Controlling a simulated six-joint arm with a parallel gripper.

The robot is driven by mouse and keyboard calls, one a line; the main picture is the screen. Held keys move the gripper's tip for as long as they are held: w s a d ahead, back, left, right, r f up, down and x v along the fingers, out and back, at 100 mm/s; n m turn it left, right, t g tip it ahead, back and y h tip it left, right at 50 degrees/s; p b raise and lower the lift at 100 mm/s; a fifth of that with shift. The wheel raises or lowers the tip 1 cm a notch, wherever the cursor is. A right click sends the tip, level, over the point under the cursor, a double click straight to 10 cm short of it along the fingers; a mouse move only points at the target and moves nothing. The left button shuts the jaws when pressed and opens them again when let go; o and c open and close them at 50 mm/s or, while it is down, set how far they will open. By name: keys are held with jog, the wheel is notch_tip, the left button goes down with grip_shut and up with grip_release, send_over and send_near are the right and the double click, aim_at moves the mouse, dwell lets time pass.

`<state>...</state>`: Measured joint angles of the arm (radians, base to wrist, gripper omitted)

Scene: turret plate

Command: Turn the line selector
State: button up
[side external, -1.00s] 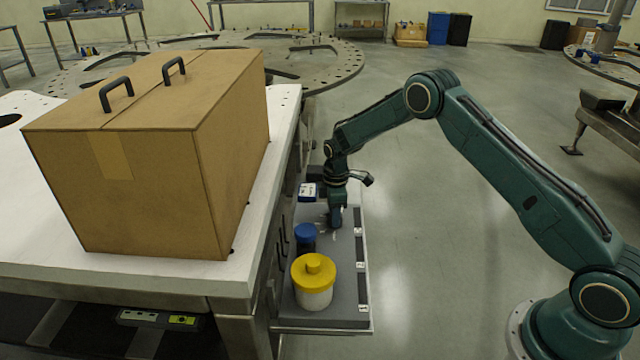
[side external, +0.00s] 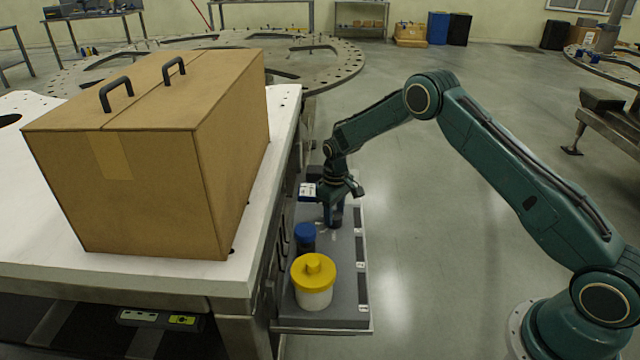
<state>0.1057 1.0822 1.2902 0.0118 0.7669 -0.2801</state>
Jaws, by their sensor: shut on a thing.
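My gripper (side external: 334,218) points down over the far part of a grey side shelf (side external: 345,285). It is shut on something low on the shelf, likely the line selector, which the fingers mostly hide. Small numbered labels run along the shelf's right edge. A blue-capped dark container (side external: 305,234) stands just nearer than the gripper, to its left. A white jar with a yellow lid (side external: 314,283) stands upright at the shelf's near end.
A large cardboard box (side external: 150,165) with two black handles stands on the white table (side external: 150,272) left of the shelf. A blue and white item (side external: 308,191) sits behind the gripper.

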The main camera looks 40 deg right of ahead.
aim_at(334, 215)
jog(key=m, duration=0.4)
jog(key=shift+m, duration=0.4)
jog(key=m, duration=0.4)
jog(key=o, duration=1)
jog(key=shift+r, duration=0.1)
jog(key=shift+r, duration=6.85)
